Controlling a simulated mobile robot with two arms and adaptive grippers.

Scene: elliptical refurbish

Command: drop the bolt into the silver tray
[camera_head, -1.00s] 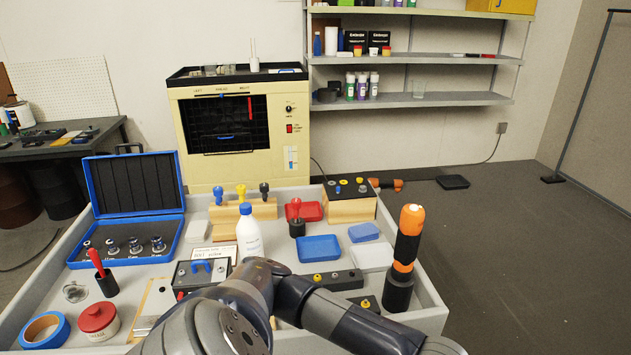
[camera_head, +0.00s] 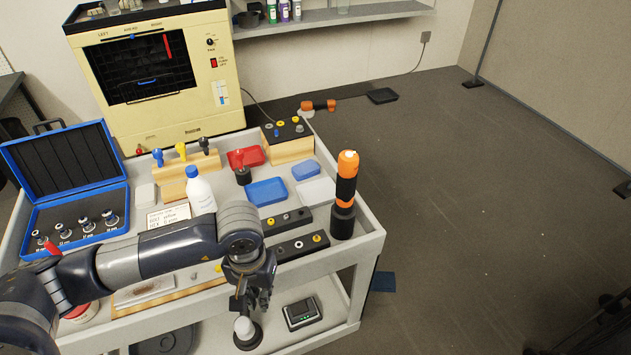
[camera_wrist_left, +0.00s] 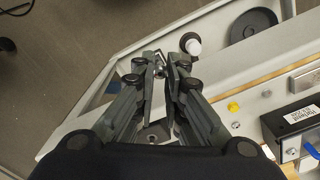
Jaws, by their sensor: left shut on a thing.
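My left gripper (camera_head: 258,300) points down in front of the cart's near edge in the head view. In the left wrist view its fingers (camera_wrist_left: 160,66) are closed on a small metallic piece, which looks like the bolt (camera_wrist_left: 158,70); little of it shows between the fingertips. A pale grey, shallow tray (camera_head: 315,191) lies on the cart top beside the blue trays and left of the orange-and-black tool. It may be the silver tray, but I cannot tell for certain. The gripper is well apart from it, nearer me. My right gripper is not in view.
An orange-and-black tool (camera_head: 346,190) stands upright at the cart's right edge. A white bottle (camera_head: 200,192) and black blocks (camera_head: 297,247) stand between gripper and trays. Below are a scale (camera_head: 302,314) and a white-topped black object (camera_head: 245,332). The floor at right is mostly clear.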

